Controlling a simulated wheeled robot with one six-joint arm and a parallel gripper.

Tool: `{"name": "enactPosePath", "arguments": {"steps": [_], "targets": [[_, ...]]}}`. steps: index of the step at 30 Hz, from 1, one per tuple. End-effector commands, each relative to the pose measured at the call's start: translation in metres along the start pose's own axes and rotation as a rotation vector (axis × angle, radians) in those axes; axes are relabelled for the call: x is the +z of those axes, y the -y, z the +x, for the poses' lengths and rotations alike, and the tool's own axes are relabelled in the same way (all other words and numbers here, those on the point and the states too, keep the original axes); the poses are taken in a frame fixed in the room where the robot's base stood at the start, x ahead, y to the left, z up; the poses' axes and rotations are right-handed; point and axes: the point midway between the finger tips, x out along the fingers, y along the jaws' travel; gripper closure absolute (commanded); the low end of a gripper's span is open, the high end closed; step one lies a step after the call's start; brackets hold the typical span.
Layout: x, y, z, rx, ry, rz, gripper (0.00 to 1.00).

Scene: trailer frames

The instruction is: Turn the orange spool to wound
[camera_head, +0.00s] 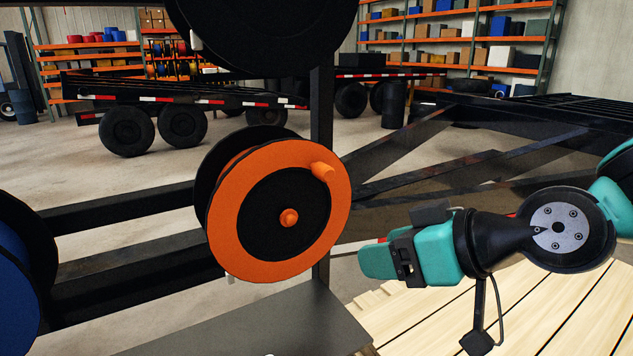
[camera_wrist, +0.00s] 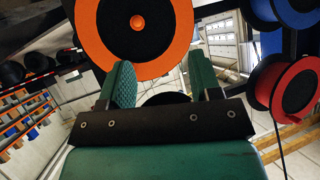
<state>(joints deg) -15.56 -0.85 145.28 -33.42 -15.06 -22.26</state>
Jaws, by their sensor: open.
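The orange spool (camera_head: 232,222) stands upright in the middle of the head view, with an orange rim, a black inner disc and an orange hub. Its orange crank knob (camera_head: 322,171) sticks out at the upper right of the rim. My gripper (camera_head: 366,262) is to the right of the spool, pointing left, with a visible gap to it. In the wrist view my gripper (camera_wrist: 162,82) has its two green fingers apart with nothing between them. The orange spool (camera_wrist: 178,58) shows beyond the fingertips there; its knob is not visible in that view.
A blue spool (camera_head: 14,285) stands at the left edge, and a black spool (camera_head: 265,40) hangs above. A dark frame post (camera_head: 321,120) rises behind the orange spool. A grey plate (camera_head: 250,328) and wooden planks (camera_head: 560,310) lie below. A red spool (camera_wrist: 297,88) is right in the wrist view.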

Motion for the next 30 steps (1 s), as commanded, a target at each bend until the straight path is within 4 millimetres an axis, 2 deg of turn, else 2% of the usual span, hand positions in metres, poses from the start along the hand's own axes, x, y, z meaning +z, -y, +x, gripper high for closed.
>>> {"name": "enactPosePath", "arguments": {"steps": [1, 3, 10, 15, 19, 23, 30], "targets": [[-0.003, -0.010, 0.014, 0.031, -0.092, -0.024, 0.42], [-0.016, -0.023, 0.024, 0.090, -0.219, -0.061, 0.42], [-0.038, -0.055, 0.031, 0.266, -0.477, -0.136, 0.42], [-0.046, -0.063, 0.032, 0.315, -0.532, -0.153, 0.42], [-0.056, -0.066, 0.041, 0.316, -0.533, -0.152, 0.42], [-0.071, -0.071, 0.059, 0.315, -0.531, -0.153, 0.42], [-0.099, -0.085, 0.103, 0.315, -0.533, -0.155, 0.42]]}}
